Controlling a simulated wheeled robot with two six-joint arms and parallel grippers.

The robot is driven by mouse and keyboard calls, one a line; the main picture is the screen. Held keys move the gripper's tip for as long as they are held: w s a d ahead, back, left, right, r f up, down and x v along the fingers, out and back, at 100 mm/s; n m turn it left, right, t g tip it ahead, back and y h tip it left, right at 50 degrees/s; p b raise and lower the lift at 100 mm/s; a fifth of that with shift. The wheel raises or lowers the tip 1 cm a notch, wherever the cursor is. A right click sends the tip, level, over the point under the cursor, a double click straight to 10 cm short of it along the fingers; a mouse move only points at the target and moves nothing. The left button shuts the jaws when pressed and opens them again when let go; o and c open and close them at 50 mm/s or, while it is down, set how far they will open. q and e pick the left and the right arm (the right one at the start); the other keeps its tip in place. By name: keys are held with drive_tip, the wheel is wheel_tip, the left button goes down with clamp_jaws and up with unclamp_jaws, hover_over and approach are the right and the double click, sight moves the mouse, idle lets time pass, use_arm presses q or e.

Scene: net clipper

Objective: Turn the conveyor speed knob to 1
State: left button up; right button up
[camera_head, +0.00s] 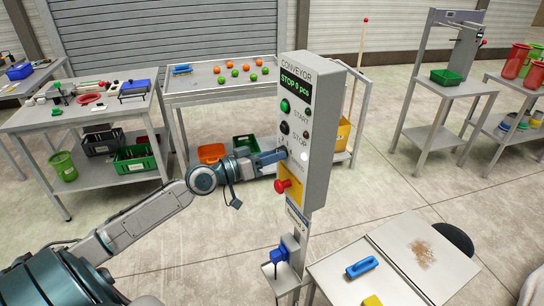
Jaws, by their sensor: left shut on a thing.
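The grey conveyor control box (316,150) stands upright on a post in the middle of the head view. Its display (295,88) reads "STOP 0 pcs". Below it are the green START button (285,106) and the black STOP button (285,128). A red emergency button (282,186) sits on a yellow plate lower down. My left gripper (279,155) reaches in from the left and is shut at the panel between STOP and the red button, where the speed knob is hidden by the fingers. The knob's setting cannot be read. My right gripper is not in view.
Behind stands a table (215,88) with orange and green balls. A workbench (35,118) with tools is at the left. At the lower right a table (330,270) holds a blue-handled tool (362,267). A blue object (279,254) sits on the post's small shelf.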

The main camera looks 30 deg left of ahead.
use_arm(q)
drive_tip(key=n+p, duration=0.3)
drive_tip(key=n, duration=0.9)
drive_tip(key=shift+r+n, duration=0.1)
drive_tip(key=shift+n, duration=0.3)
idle(0.3)
drive_tip(key=o, duration=1)
